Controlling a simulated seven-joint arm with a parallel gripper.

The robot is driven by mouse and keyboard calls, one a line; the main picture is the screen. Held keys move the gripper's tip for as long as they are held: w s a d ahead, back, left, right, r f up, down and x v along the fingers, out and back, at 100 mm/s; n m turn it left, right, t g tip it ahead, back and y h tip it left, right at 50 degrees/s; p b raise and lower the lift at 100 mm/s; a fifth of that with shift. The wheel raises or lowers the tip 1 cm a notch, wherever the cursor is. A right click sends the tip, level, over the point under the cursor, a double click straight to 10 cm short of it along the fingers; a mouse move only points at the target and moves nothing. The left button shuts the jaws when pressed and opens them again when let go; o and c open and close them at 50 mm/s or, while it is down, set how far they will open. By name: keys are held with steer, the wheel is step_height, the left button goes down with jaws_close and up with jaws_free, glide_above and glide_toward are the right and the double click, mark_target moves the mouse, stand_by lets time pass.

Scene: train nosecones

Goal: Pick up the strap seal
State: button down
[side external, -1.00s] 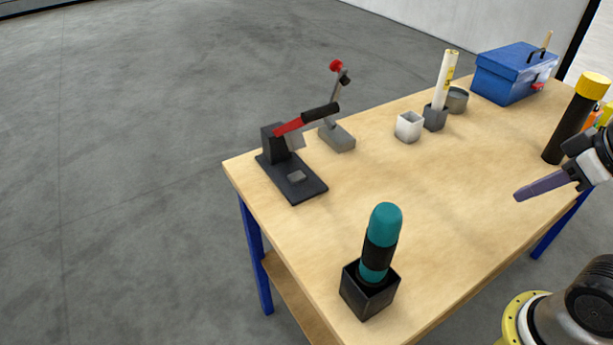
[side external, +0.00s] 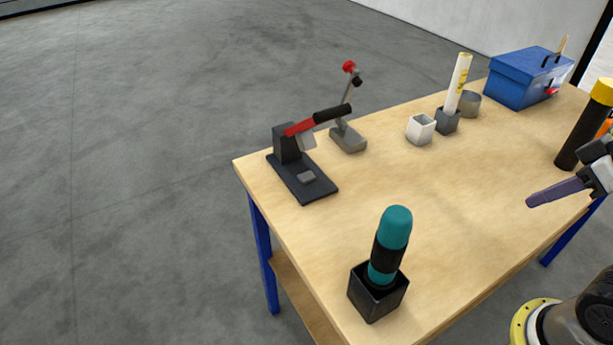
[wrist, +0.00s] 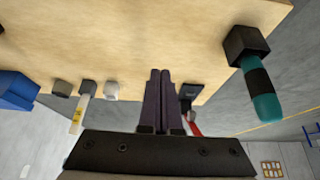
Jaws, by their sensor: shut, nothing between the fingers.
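I cannot identify the strap seal with certainty. A small grey piece (side external: 306,177) lies on the dark base of a press with a red and black lever (side external: 300,128), at the table's left end; I cannot tell if it is the seal or part of the press. My gripper (side external: 531,202) has long purple fingers and is above the table's right side, well apart from the press. In the wrist view my gripper (wrist: 160,72) has its fingers together with nothing between them. The press (wrist: 190,92) is partly hidden behind the fingers there.
A teal and black cylinder (side external: 393,228) stands in a black box at the front. At the back are a lever with a red knob (side external: 349,67), a white cup (side external: 421,129), a white tube (side external: 459,80), a grey tin (side external: 470,104) and a blue toolbox (side external: 518,82). The table's middle is clear.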

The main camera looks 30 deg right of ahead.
steer(key=shift+c, duration=2.2)
jaws_free()
